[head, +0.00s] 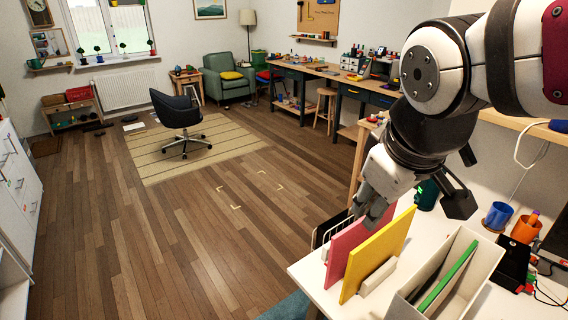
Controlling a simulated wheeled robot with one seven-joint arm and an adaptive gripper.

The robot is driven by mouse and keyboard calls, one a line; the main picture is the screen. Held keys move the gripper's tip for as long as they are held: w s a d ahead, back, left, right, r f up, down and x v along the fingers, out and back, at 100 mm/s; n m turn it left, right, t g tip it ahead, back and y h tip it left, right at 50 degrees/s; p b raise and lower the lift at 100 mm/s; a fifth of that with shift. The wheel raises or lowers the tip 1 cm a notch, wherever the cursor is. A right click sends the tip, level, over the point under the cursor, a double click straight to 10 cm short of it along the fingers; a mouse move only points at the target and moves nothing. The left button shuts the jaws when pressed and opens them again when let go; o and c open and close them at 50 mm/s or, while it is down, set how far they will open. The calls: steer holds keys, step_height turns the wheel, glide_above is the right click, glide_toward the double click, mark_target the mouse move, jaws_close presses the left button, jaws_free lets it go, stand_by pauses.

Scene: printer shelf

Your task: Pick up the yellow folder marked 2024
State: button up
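A yellow folder (378,258) stands upright in a light holder on the white desk (325,298), at the bottom right of the head view. No 2024 mark can be read on the side I see. A pink-red folder (349,246) stands just to its left. My gripper (369,212) points down at the top edges of these folders, close to the red one and the upper left of the yellow one. The fingertips partly overlap the red folder, and I cannot tell whether they touch it. Their opening is hidden by the viewing angle.
Right of the yellow folder stands a pale open bin (408,304) with a green folder (447,279) in it. Blue (498,215) and orange (525,229) cups stand farther right. A dark wire rack (330,229) is left of the red folder. The wooden floor at left is open.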

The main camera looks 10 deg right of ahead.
steer(key=w+d+f+n+g+h+b, duration=0.1)
steer(key=w+d+f+n+g+h, duration=0.1)
steer(key=w+d+f+n, duration=0.7)
steer(key=n+g+b, duration=0.1)
steer(key=n, duration=0.8)
glide_toward(387, 233)
steer(key=shift+w+a+r+h, duration=0.15)
steer(key=shift+w+r, duration=0.05)
steer(key=shift+r, duration=0.25)
steer(key=shift+w+a+r+h, duration=0.1)
steer(key=shift+w+r+h, duration=0.05)
steer(key=shift+r, duration=0.3)
steer(key=shift+w+d+f, duration=0.1)
steer(key=shift+f, duration=0.2)
steer(key=b+x, duration=0.2)
steer(key=x, duration=1.1)
steer(key=shift+d+f, duration=0.1)
steer(key=shift+f, duration=0.2)
steer(key=shift+n, duration=0.3)
jaws_close()
